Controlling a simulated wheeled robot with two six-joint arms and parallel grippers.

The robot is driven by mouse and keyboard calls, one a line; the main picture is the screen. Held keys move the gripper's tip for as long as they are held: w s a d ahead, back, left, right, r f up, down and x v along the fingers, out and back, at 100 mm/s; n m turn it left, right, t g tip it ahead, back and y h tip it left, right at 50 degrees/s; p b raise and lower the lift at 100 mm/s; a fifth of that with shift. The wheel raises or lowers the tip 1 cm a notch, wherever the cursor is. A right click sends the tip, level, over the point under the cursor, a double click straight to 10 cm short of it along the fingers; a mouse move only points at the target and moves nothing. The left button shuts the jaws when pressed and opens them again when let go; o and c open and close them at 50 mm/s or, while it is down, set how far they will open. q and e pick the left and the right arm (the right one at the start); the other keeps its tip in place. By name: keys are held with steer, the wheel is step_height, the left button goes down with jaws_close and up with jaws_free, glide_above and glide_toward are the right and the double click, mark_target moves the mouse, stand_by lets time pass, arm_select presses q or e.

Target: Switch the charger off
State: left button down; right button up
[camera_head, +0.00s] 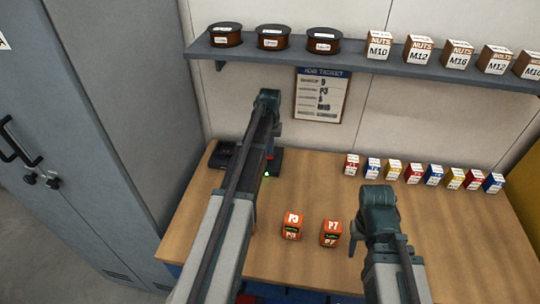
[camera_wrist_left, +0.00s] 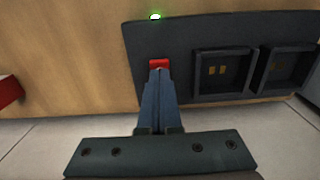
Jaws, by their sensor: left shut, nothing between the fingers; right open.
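The charger is a dark box at the back left of the bench; in the head view (camera_head: 274,160) my left arm crosses in front of it. In the left wrist view the charger (camera_wrist_left: 180,50) shows a lit green light (camera_wrist_left: 155,17), a small red switch (camera_wrist_left: 159,63) and two bays that look empty. My left gripper (camera_wrist_left: 159,72) is shut and empty, its tips right at the red switch; I cannot tell whether they touch it. The green light also shows in the head view (camera_head: 267,174). My right gripper (camera_head: 354,240) is open, mostly hidden by its own arm, over the bench.
Two orange packs, P3 (camera_head: 291,226) and P7 (camera_head: 331,233), stand on the bench (camera_head: 300,185) between my arms. Several small boxes (camera_head: 413,173) line the back right. A shelf (camera_head: 350,52) with spools and boxes hangs above. A grey cabinet (camera_head: 100,120) stands left.

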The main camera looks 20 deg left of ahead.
arm_select(q)
steer(key=shift+f+b, duration=0.35)
steer(key=shift+f, duration=0.05)
arm_select(e)
steer(key=shift+f, duration=0.4)
arm_select(q)
steer(key=shift+r, duration=0.15)
arm_select(e)
steer(key=shift+r, duration=0.1)
arm_select(q)
step_height(320, 180, up, 7)
steer(key=p, duration=0.7)
arm_select(e)
step_height(320, 180, up, 7)
steer(key=shift+s, duration=0.1)
